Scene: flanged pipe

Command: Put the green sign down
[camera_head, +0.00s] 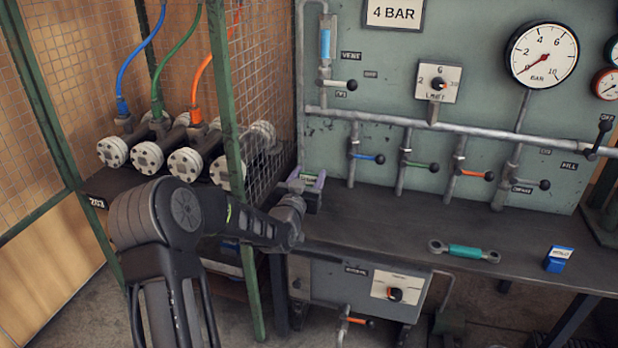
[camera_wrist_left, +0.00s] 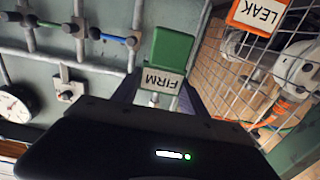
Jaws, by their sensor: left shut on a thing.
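The green sign (camera_wrist_left: 172,48) shows in the left wrist view as a green block with a white FIRM label, upside down in that picture. My left gripper (camera_wrist_left: 160,97) is shut on it, with a finger on either side of the label. In the head view the left gripper (camera_head: 306,186) is small, near the back left end of the dark bench, just right of the mesh cage. Only a sliver of the sign shows there between the fingers. I cannot tell whether the sign touches the bench. My right gripper is in neither view.
The bench top (camera_head: 385,213) is bare in its middle. The gauge panel (camera_head: 450,105) stands behind. An orange LEAK sign (camera_wrist_left: 258,14) is by the mesh; a green post (camera_head: 232,130) stands left.

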